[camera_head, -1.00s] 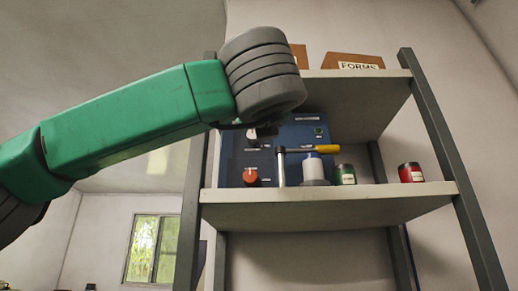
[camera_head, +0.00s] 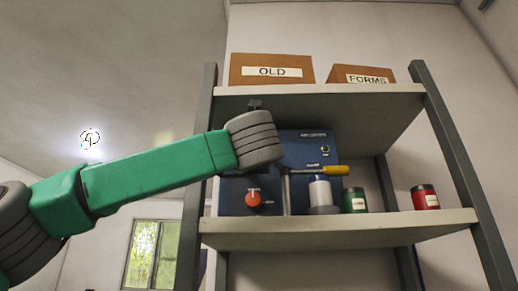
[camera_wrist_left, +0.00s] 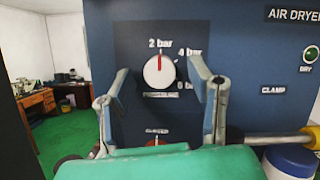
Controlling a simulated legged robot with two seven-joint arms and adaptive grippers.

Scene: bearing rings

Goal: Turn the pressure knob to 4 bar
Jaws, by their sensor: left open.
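The pressure knob (camera_wrist_left: 159,71) is a round white dial on a blue panel in the left wrist view. My left gripper (camera_wrist_left: 160,82) is open, with one finger on each side of the knob in the picture. I cannot tell whether the fingers touch it. My right gripper is not in view.
The blue air dryer panel (camera_head: 306,150) stands on a shelf (camera_head: 340,230). A red-orange knob (camera_head: 253,198), a yellow-handled clamp (camera_head: 330,170), a white cylinder (camera_head: 320,192), a green can (camera_head: 354,201) and a red can (camera_head: 425,197) are there. Boxes (camera_head: 271,69) sit above.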

